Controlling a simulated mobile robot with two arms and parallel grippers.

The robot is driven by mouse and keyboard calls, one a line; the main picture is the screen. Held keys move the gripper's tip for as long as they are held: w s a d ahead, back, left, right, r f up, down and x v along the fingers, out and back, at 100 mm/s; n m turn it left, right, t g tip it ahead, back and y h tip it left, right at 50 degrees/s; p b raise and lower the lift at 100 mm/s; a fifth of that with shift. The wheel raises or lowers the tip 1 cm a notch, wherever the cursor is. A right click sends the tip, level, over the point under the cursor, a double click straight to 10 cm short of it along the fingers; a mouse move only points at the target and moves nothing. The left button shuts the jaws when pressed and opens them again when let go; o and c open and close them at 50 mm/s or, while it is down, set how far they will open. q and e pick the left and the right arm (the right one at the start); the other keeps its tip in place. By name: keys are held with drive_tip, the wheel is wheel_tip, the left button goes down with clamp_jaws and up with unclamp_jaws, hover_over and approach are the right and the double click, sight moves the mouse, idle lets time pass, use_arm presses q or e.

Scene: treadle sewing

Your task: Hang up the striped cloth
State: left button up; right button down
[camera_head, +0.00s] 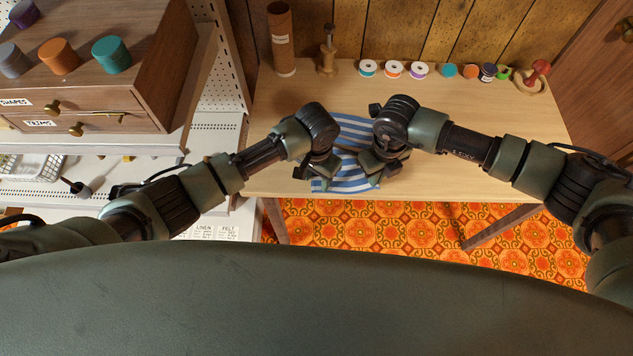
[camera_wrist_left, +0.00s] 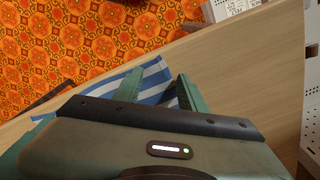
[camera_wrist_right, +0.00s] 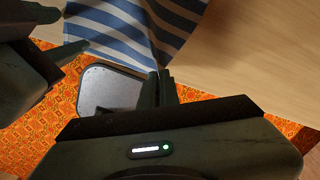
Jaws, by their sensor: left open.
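The blue-and-white striped cloth (camera_head: 352,132) lies on the wooden table at its front edge, partly hidden under my two grippers. My left gripper (camera_head: 318,176) is open above the cloth's left front part. In the left wrist view the striped cloth (camera_wrist_left: 157,80) shows between and beyond its spread fingers. My right gripper (camera_head: 373,174) is at the cloth's right front part. In the right wrist view its fingers (camera_wrist_right: 160,76) are close together at the edge of the cloth (camera_wrist_right: 125,30), which creases toward the fingertips. No hanging place is clearly visible.
The table (camera_head: 470,110) is clear right of the cloth. Along its back stand a brown tube (camera_head: 281,40), a wooden spindle (camera_head: 327,55), several thread spools (camera_head: 394,70) and a red-topped item (camera_head: 538,72). A drawer cabinet (camera_head: 90,105) and white pegboard (camera_head: 222,60) stand left.

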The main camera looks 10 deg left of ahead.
use_arm(q)
drive_tip(key=shift+f, duration=0.15)
clamp_jaws()
idle(0.4)
drive_tip(key=shift+r, duration=2.5)
